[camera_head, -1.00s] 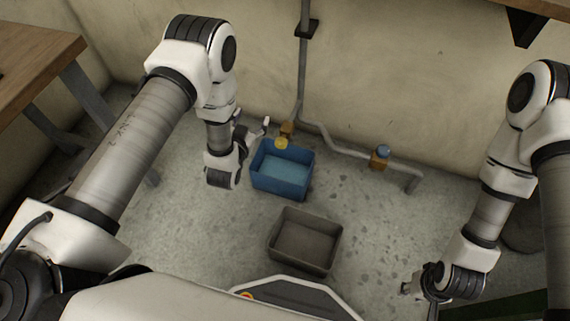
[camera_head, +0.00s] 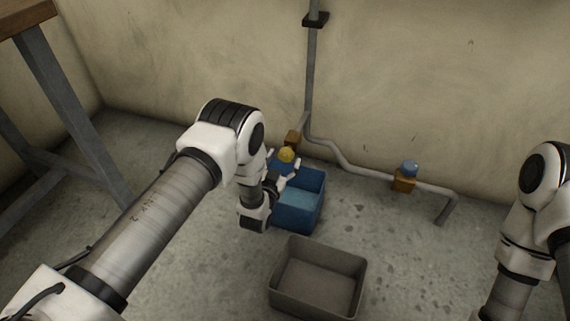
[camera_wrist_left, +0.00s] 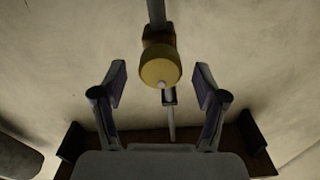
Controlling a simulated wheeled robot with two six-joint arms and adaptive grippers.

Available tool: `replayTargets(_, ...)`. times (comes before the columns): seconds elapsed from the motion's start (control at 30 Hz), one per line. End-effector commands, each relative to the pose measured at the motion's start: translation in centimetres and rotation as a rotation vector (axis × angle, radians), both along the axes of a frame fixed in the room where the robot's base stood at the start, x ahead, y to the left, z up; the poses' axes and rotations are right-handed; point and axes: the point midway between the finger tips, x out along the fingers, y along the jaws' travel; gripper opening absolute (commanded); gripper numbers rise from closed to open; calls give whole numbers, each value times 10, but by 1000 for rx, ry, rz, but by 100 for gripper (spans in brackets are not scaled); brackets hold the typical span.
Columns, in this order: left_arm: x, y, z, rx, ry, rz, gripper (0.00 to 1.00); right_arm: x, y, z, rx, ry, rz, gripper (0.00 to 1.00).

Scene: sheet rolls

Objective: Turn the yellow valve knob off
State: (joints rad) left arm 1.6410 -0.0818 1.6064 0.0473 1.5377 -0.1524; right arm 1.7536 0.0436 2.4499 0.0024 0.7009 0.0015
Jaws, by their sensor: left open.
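The yellow valve knob (camera_head: 286,155) sits on the pipe by the wall, just above the back of the blue bin. In the left wrist view the round yellow knob (camera_wrist_left: 160,68) is ahead of my left gripper (camera_wrist_left: 160,84), centred between the two fingers and slightly beyond their tips. A small pale spot marks its face. My left gripper (camera_head: 283,164) is open and empty, with its fingers close to the knob in the head view. Whether they touch it I cannot tell. My right arm shows at the right edge, but its gripper is out of the picture.
An empty grey bin (camera_head: 357,290) stands in front. The floor at right is clear.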

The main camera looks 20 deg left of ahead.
Motion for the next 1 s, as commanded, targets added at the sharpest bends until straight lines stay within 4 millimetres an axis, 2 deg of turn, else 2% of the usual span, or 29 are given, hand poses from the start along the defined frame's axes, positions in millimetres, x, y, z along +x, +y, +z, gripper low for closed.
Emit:
replayTargets(0.03, 7, 0, -3, 0, -3, 1, 72, 0, 0, -8, 0, -1, -1, 35)
replayTargets(0.13, 15, 0, -1, 0, -1, 0, 72, 1, 0, -9, 0, -2, -2, 35)
replayTargets(0.37, 16, 0, 0, 0, 1, 0, 72, 1, 0, -8, 0, -2, -2, 35)
replayTargets(0.4, 16, 0, 0, 0, 1, 0, 58, 1, 0, -8, 0, -2, -2, 35)
replayTargets(0.53, 16, 0, 0, 0, 1, 0, 12, 1, 0, -8, 0, -2, -2, 35)
replayTargets(1.0, 16, 0, 1, 53, -1, 0, 12, 0, 0, -4, 0, -1, -2, 35)
